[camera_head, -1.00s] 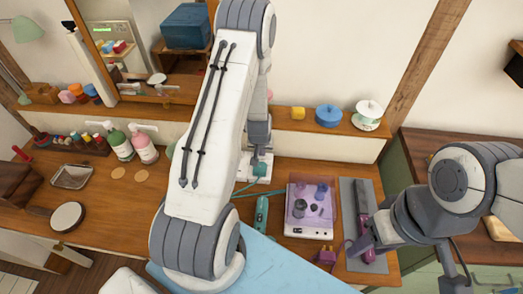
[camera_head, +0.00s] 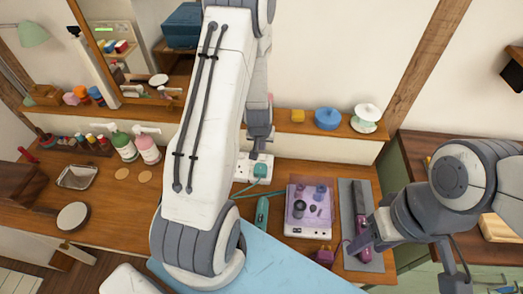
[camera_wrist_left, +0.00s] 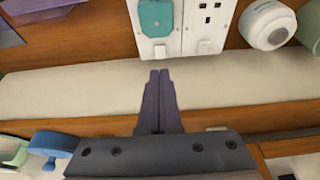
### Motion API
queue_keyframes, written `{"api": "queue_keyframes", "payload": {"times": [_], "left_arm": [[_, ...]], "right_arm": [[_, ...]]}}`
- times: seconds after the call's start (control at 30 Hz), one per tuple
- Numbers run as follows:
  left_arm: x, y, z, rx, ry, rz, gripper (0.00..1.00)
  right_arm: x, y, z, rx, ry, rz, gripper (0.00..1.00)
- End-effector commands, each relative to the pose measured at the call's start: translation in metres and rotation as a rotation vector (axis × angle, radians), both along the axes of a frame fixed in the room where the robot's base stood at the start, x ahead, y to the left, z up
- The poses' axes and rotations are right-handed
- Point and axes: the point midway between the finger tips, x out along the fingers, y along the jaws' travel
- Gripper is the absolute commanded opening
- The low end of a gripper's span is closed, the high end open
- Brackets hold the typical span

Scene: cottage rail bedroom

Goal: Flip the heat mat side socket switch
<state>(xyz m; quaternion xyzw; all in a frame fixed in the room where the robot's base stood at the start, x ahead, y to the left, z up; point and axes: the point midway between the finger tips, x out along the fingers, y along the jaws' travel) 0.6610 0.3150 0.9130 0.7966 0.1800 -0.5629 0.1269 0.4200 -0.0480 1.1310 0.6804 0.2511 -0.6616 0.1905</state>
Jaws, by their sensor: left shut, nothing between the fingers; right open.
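A white double socket (camera_head: 243,168) stands at the back of the wooden desk, below the ledge. It also shows in the left wrist view (camera_wrist_left: 186,14), upside down there. A teal plug (camera_wrist_left: 156,17) sits in one outlet; the other outlet is empty. Two switches show, one beside the plug (camera_wrist_left: 160,51) and one beside the empty outlet (camera_wrist_left: 205,47). My left gripper (camera_wrist_left: 159,74) is shut and empty, its tips apart from the switches. It also shows above the socket in the head view (camera_head: 259,149). The grey heat mat (camera_head: 374,200) carries a purple styling tool (camera_head: 361,215). My right gripper (camera_head: 358,244) is open over the mat's lower end.
A loose purple plug (camera_head: 325,256) lies near the mat. Pump bottles (camera_head: 124,147) stand left of my left arm. The ledge holds a blue pot (camera_head: 328,117).

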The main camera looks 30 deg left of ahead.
Motion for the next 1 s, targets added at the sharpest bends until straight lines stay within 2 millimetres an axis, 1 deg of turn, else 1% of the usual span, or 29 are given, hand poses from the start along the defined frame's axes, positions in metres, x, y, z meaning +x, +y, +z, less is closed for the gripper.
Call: {"api": "queue_keyframes", "payload": {"times": [0.03, 0.1, 0.17, 0.2, 0.3, 0.43, 0.77, 1.0], "left_arm": [[-0.003, -0.001, 0.011, 0.001, -0.004, 0.001, 0.0], [-0.007, -0.003, 0.026, 0.001, -0.004, 0.002, 0.0], [-0.01, -0.004, 0.035, 0.0, -0.004, 0.002, 0.0], [-0.012, -0.005, 0.042, 0.0, -0.002, 0.002, 0.0], [-0.015, -0.007, 0.05, 0.001, -0.002, 0.001, 0.0], [-0.017, -0.008, 0.054, 0.001, -0.002, 0.001, 0.0], [-0.017, -0.008, 0.054, 0.001, -0.002, 0.001, 0.0], [-0.005, -0.003, 0.058, 0.001, 0.0, 0.001, 0.0]], "right_arm": [[0.0, 0.0, -0.001, 0.0, 0.0, 0.0, 0.5], [0.0, 0.0, 0.004, 0.0, 0.0, 0.0, 0.5], [0.0, 0.0, 0.006, 0.001, -0.001, 0.0, 0.5], [0.0, 0.0, 0.009, 0.001, -0.001, 0.0, 0.5], [0.0, 0.0, 0.012, 0.001, -0.001, 0.0, 0.5], [0.0, 0.0, 0.013, 0.001, -0.001, 0.0, 0.5], [0.0, 0.0, 0.013, 0.001, -0.001, 0.0, 0.5], [0.0, 0.0, 0.016, 0.001, -0.001, -0.001, 0.5]]}}
